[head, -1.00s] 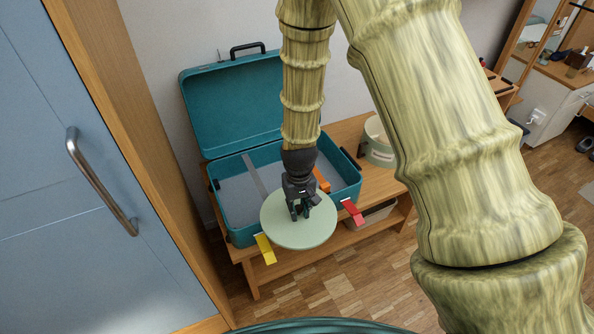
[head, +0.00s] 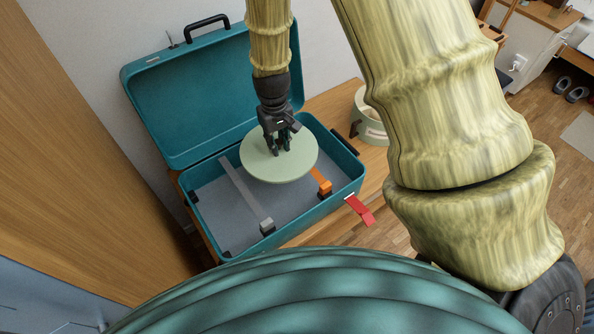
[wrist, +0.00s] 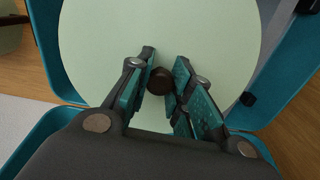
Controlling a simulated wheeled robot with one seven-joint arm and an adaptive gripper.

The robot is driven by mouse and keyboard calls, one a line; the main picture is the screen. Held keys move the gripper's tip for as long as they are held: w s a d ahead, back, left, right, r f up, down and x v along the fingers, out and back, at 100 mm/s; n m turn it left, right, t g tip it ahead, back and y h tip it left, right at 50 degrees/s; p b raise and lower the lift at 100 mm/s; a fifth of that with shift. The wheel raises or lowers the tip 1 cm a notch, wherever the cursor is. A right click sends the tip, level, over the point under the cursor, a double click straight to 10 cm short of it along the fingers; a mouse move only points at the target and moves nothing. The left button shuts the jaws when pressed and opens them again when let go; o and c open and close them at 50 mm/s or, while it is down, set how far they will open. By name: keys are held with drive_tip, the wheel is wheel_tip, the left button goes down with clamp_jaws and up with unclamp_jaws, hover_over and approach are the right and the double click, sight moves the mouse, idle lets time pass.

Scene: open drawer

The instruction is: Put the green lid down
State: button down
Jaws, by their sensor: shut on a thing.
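The green lid (head: 260,165) is a flat pale green disc with a dark round knob. In the head view my gripper (head: 277,150) is over the middle of the lid, shut on its knob. The lid is over the open teal case, covering part of its back side; I cannot tell its height above the case. In the wrist view the lid (wrist: 200,35) fills the upper middle, and the gripper's fingers (wrist: 160,82) are on either side of the dark knob (wrist: 160,80). The lid's underside is hidden.
The open teal case (head: 345,180) has its cover (head: 165,100) raised against the wall. Grey (head: 240,190) and orange (head: 322,185) straps lie in it, and a red tag (head: 360,210) hangs at its right. A pale green round container (head: 368,120) stands on the wooden bench right of the case.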

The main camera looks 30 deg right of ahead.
sight(299, 138)
drive_tip(key=shift+n, duration=0.5)
drive_tip(key=d+b, duration=0.1)
drive_tip(key=d, duration=0.1)
drive_tip(key=d+r+b, duration=0.1)
drive_tip(key=d, duration=0.1)
drive_tip(key=w+d+b, duration=0.1)
drive_tip(key=d+b, duration=0.1)
drive_tip(key=shift+d+r, duration=0.35)
drive_tip(key=shift+s+d+f, duration=0.1)
drive_tip(key=shift+d+f, duration=0.05)
drive_tip(key=shift+d, duration=0.05)
wheel_tip(299, 138, down, 17)
drive_tip(key=shift+f+b, duration=0.2)
drive_tip(key=shift+b, duration=1)
drive_tip(key=shift+f, duration=0.15)
drive_tip(key=c, duration=1.3)
unclamp_jaws()
wheel_tip(299, 138, up, 12)
drive_tip(key=shift+r+p, duration=0.2)
drive_tip(key=shift+p, duration=0.6)
